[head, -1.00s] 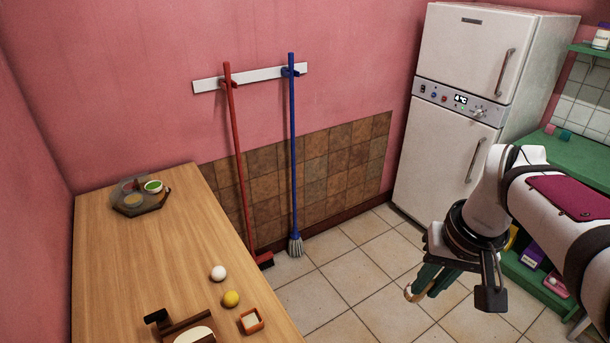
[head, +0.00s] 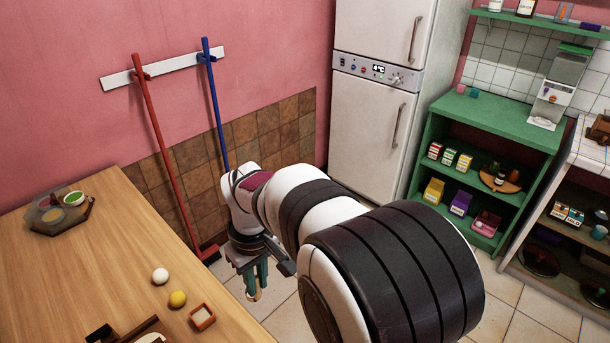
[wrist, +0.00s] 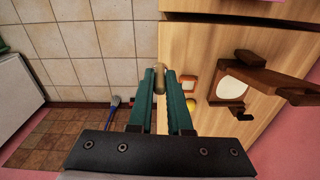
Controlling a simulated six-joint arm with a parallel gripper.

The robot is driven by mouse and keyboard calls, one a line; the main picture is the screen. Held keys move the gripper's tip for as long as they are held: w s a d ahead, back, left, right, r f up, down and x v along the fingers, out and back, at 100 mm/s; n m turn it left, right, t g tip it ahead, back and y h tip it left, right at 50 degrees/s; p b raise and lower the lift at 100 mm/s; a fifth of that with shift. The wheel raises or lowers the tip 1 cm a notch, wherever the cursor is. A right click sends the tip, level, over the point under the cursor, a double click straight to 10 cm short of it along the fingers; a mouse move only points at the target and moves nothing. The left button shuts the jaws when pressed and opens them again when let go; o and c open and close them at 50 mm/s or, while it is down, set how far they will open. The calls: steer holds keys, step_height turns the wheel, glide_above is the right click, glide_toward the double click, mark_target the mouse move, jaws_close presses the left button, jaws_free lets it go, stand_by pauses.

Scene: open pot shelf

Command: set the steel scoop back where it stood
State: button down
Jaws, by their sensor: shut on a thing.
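My gripper (head: 257,279), with green fingers, hangs over the tiled floor just right of the wooden table (head: 110,235). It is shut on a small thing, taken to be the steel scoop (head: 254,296). Only a short, rounded tan-looking end shows past the fingertips. The same end shows between the fingers in the wrist view (wrist: 159,83), near the table's edge. The fingers hide the rest, and I cannot make out a bowl. No place is clearly marked as where the scoop stood.
The table holds a white ball (head: 160,275), a yellow ball (head: 177,299), an orange-rimmed square box (head: 202,317), a dark tray (head: 78,215) of bowls and a wooden stand (wrist: 265,80). A red broom (head: 170,165) leans nearby. A green shelf (head: 500,120) with several boxes stands right.

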steer(key=shift+s+a+f+n+h, duration=0.1)
steer(key=shift+s+a+f+n, duration=0.55)
steer(key=shift+a+f, duration=1.1)
steer(key=shift+s+a+f+n+h, duration=0.1)
steer(key=shift+s+a+f+n, duration=0.7)
steer(key=shift+f, duration=1.55)
steer(key=shift+s+a+f+n+h, duration=0.1)
steer(key=shift+s+a+f+n, duration=0.35)
steer(key=shift+a+f, duration=1.4)
steer(key=shift+d+f, duration=0.25)
steer(key=shift+f, duration=0.3)
steer(key=c, duration=0.8)
jaws_free()
steer(key=shift+o, duration=0.2)
step_height(320, 180, up, 7)
